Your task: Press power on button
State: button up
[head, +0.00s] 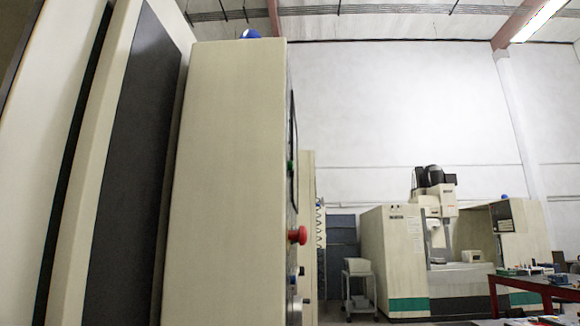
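A tall beige control cabinet (225,180) stands close in front of me, left of the middle of the head view. Its control panel is on the right side and shows only edge-on. A red mushroom button (298,235) sticks out from that panel. A small green button (291,168) shows higher up on the same edge, below a thin dark screen edge (293,120). Small silver knobs (294,283) show lower down. I cannot read any labels, so I cannot tell which one is the power on button. My gripper is not in view.
A beige machine with a dark door panel (140,150) fills the left. Another beige and green machine (395,260) stands at the back right, with a small grey cart (359,282) beside it. A red-framed table (535,284) stands at the lower right. The space right of the cabinet looks open.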

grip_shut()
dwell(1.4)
